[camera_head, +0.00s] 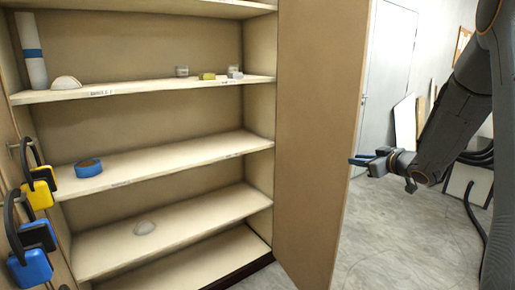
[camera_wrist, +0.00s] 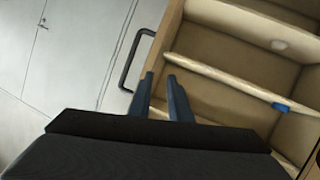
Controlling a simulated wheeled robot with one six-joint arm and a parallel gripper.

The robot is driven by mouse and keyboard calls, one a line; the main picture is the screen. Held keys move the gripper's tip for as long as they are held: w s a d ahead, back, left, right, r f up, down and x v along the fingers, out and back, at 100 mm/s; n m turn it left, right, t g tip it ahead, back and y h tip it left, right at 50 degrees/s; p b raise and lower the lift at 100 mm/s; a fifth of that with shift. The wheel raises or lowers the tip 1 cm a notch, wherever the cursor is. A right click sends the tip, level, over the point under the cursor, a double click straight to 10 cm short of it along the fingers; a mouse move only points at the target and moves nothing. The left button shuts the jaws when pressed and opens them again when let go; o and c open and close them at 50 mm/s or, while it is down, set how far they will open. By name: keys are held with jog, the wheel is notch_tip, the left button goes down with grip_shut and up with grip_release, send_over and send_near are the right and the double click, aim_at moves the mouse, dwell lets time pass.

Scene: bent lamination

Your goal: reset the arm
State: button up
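My arm reaches in from the right in the head view, and my gripper (camera_head: 360,160) is in front of the open cabinet door (camera_head: 318,130), near its free edge. In the wrist view my gripper (camera_wrist: 160,75) shows two dark blue fingers with a gap between them. It is open and nothing is between the fingers. A dark bar handle (camera_wrist: 133,60) shows just left of the fingertips. I cannot tell whether the fingers touch it.
Yellow (camera_head: 40,190) and blue (camera_head: 32,265) ear defenders hang left. Floor (camera_head: 400,240) is clear.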

jog(key=s+a+f+m+g+h, duration=0.1)
jog(key=s+a+f+g, duration=0.3)
jog(key=s, duration=0.8)
jog(key=s+a+f+m+g+h, duration=0.2)
jog(key=s+a, duration=0.4)
jog(key=s, duration=0.7)
jog(key=s+a+f+m+g+h, duration=0.1)
jog(key=s+a+f+m+g, duration=0.2)
jog(key=s, duration=1)
notch_tip(320, 180, down, 3)
jog(key=a+g, duration=0.2)
jog(key=g, duration=0.1)
jog(key=shift+s+a+f+m+g+h, duration=0.15)
jog(key=shift+a+m+g+h, duration=0.05)
jog(key=shift+m+g+h, duration=0.1)
